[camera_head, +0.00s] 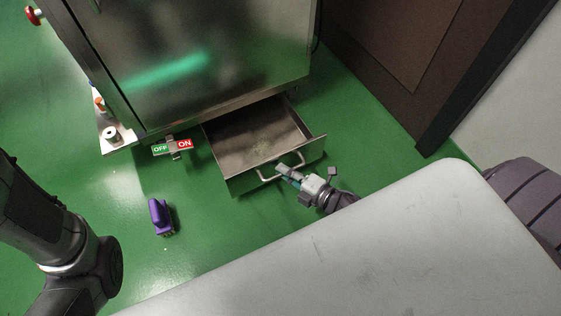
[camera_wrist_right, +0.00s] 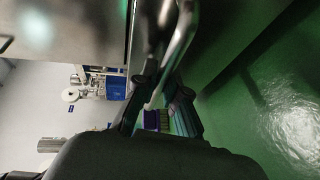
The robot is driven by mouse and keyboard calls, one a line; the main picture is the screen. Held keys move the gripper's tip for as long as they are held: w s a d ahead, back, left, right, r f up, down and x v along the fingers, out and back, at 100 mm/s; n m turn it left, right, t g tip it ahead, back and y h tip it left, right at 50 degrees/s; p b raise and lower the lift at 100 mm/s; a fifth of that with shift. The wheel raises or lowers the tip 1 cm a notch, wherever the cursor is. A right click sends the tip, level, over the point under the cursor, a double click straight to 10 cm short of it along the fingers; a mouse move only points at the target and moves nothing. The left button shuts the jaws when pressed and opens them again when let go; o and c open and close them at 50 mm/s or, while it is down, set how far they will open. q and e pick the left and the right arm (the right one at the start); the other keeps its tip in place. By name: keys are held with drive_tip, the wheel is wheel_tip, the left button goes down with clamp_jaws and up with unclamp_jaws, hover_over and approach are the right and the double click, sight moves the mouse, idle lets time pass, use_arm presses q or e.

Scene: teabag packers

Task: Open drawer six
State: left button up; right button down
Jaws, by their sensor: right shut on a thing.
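A metal drawer (camera_head: 233,183) stands pulled out from the bottom of a large steel machine (camera_head: 200,60). No drawer number is readable. A bent bar handle (camera_head: 297,158) is on the drawer's front; it also shows in the wrist view (camera_wrist_right: 182,38). My right gripper (camera_head: 284,173) is shut on this handle, its fingers (camera_wrist_right: 161,92) on either side of the bar in the wrist view. My left arm shows at the left, but its gripper is out of view.
A purple brush (camera_head: 159,216) stands on the green floor left of the drawer. An OFF/ON switch sign (camera_head: 172,147) is by the machine's lower edge. My grey base covers the lower right. A brown door (camera_head: 395,50) is at the right. Floor before the drawer is mostly clear.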

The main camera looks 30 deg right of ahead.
drive_tip(key=shift+s, duration=0.15)
drive_tip(key=c, duration=1.2)
unclamp_jaws()
drive_tip(key=v, duration=1.2)
drive_tip(key=shift+r, duration=0.15)
